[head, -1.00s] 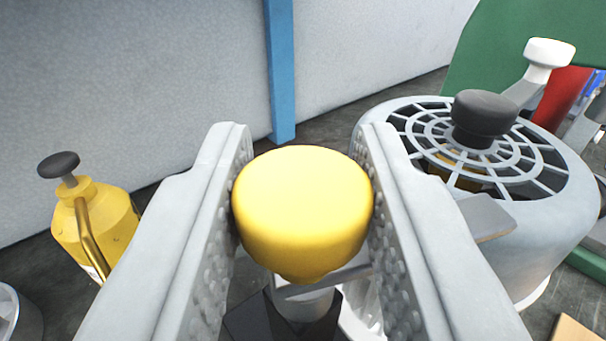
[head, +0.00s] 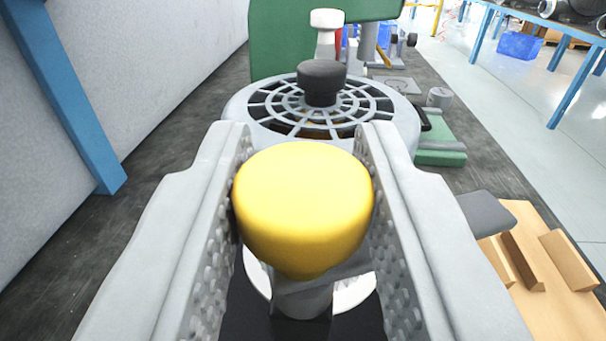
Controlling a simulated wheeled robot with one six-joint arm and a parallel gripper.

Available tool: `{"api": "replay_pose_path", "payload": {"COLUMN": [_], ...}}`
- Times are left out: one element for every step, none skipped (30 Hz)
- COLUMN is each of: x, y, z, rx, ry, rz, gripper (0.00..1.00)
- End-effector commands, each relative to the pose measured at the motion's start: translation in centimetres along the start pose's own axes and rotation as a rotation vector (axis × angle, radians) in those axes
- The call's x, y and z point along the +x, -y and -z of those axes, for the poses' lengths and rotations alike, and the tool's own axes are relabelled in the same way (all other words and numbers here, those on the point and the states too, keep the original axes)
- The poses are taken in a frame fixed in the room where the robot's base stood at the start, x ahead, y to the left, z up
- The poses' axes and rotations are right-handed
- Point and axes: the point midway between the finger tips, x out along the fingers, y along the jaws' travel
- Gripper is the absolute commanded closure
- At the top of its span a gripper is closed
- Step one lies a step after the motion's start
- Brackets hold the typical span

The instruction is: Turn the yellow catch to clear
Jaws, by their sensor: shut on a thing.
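The yellow catch (head: 303,208) is a rounded yellow knob in the lower middle of the head view. My gripper (head: 304,195) is shut on it, with one dimpled finger against each side. Below the knob a grey stem and a flat grey arm show in part. A flat grey tab (head: 486,214) shows to the right, beyond the right finger. The catch's lower mounting is partly hidden by the knob and the fingers.
Just beyond stands a grey round blower housing (head: 392,148) with a slotted grille and a black knob (head: 321,82) on top. Behind are a green panel (head: 285,45) and white knob (head: 327,19). A wooden block rack (head: 560,300) lies right; a blue post (head: 70,95) stands left.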

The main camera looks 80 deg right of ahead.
Motion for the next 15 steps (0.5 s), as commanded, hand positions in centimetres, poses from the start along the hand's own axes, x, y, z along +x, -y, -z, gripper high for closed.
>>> {"api": "replay_pose_path", "payload": {"x": [-0.04,-0.04,-0.03,-0.03,-0.03,-0.02,-0.02,-0.01,-0.01,0.0,0.0,0.01,0.0,0.01,0.0], "y": [0.21,0.2,0.23,0.22,0.2,0.21,0.21,0.2,0.18,0.19,0.18,0.19,0.15,0.15,0.13], "z": [0.03,-0.01,0.0,0.0,0.02,0.04,-0.01,0.03,0.09,0.06,0.06,0.07,0.08,0.09,0.14], "rx": [0.001,0.0,0.001,0.002,0.002,0.001,0.0,0.001,0.002,0.002,0.002,0.002,0.002,0.002,0.002], "ry": [-0.001,-0.001,-0.002,-0.001,-0.001,-0.002,-0.001,-0.001,-0.002,-0.002,-0.002,-0.001,-0.002,-0.001,-0.002], "rz": [-0.04,-0.065,-0.097,-0.119,-0.142,-0.17,-0.19,-0.208,-0.232,-0.248,-0.264,-0.282,-0.295,-0.306,-0.32], "gripper": [1.0,1.0,1.0,1.0,1.0,1.0,1.0,1.0,1.0,1.0,1.0,1.0,1.0,1.0,1.0]}}
